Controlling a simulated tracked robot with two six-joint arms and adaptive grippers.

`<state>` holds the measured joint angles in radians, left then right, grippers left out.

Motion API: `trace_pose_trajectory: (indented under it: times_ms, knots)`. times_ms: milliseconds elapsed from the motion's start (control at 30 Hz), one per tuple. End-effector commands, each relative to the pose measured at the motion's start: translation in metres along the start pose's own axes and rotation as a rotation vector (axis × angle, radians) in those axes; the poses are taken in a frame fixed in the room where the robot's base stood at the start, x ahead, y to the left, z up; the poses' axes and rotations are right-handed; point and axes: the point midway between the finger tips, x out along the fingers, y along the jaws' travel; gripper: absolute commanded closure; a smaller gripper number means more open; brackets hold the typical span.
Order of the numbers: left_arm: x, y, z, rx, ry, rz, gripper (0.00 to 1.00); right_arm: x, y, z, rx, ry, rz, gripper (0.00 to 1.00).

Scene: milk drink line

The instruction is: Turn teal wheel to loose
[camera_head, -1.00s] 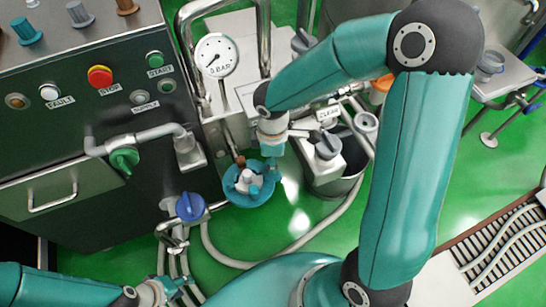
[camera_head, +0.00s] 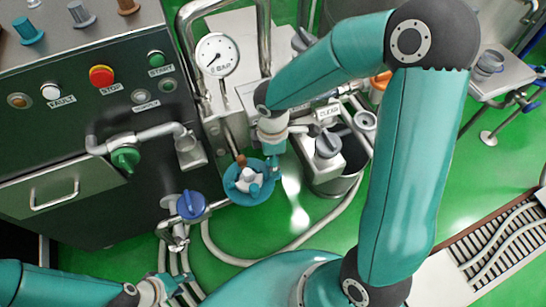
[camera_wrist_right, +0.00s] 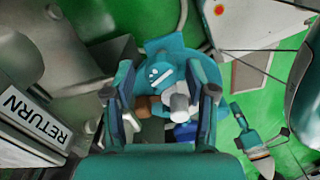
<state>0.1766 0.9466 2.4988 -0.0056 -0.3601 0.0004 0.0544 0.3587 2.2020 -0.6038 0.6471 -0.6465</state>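The teal wheel (camera_head: 262,192) sits low in front of the machine, with a pale grey hub in its middle and a brown piece at its back edge. My right gripper (camera_head: 276,168) reaches down to the wheel's right side from above. In the right wrist view the wheel (camera_wrist_right: 165,45) lies beyond the fingers, with the grey hub (camera_wrist_right: 179,103) seen between them. The right fingers (camera_wrist_right: 163,105) stand apart; I cannot tell whether they touch the wheel. My left gripper (camera_head: 178,287) is at the lower left, away from the wheel, its fingers apart and empty.
A blue valve knob (camera_head: 191,205) is just left of the wheel, and a green knob (camera_head: 125,160) is on the machine front. A pressure gauge (camera_head: 216,55) stands behind. A bucket (camera_head: 340,182) is to the right. Hoses cross the green floor (camera_head: 225,232).

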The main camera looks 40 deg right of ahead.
Motion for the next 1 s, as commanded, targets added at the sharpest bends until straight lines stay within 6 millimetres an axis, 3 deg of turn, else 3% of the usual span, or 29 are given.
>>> trace_pose_trajectory:
  times_ms: [267, 433, 1000]
  knots:
    - [0.0, 0.0, 0.0, 0.0, 0.0, 0.0, 0.6, 0.0, -0.001, 0.0, 0.001, -0.001, -0.003, 0.41]
    - [-0.001, 0.0, 0.0, 0.0, 0.0, 0.0, 0.6, -0.01, 0.0, 0.0, 0.003, -0.002, 0.0, 0.41]
    - [0.0, 0.0, 0.0, 0.0, 0.0, 0.0, 0.6, -0.108, 0.0, 0.0, 0.001, 0.0, 0.0, 0.41]
